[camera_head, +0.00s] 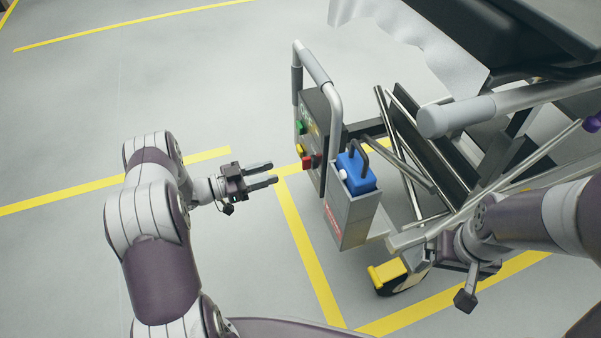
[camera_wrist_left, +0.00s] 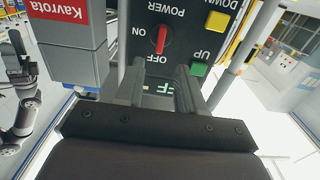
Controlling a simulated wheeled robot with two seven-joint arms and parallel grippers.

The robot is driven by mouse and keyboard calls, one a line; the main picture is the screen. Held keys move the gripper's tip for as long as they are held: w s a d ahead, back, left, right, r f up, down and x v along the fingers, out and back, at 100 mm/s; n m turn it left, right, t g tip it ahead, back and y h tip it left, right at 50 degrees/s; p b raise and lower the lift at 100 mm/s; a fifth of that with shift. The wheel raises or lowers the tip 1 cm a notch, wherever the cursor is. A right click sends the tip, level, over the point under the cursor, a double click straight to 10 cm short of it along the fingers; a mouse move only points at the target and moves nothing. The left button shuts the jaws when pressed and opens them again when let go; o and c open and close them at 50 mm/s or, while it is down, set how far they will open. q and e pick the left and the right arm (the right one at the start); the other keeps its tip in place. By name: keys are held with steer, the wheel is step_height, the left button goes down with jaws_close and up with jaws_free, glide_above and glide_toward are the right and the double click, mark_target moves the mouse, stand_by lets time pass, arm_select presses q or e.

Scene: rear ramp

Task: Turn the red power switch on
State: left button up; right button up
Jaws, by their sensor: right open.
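The red power switch (camera_head: 307,162) sits on the dark control panel (camera_head: 314,120) of the cart. In the left wrist view the red switch knob (camera_wrist_left: 161,39) stands near upright between the upside-down POWER and OFF labels, with ON to its left. My left gripper (camera_head: 275,172) is open and empty, its two fingers pointing at the panel and still apart from the switch. In the left wrist view the fingers (camera_wrist_left: 160,85) lie just below the switch. My right gripper (camera_head: 472,275) is at the lower right beside the cart; its fingers are mostly hidden.
Green (camera_head: 300,127) and yellow (camera_head: 300,149) buttons sit near the switch. A grey box (camera_head: 350,218) with a blue battery-like block (camera_head: 356,172) stands right of the panel. A metal handle rail (camera_head: 318,66) rises around the panel. Floor left of the cart is clear.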

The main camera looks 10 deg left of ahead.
mark_target(308, 163)
arm_select(q)
steer(key=b+x, duration=0.3)
steer(key=x, duration=0.6)
steer(key=shift+a, duration=0.1)
jaws_close()
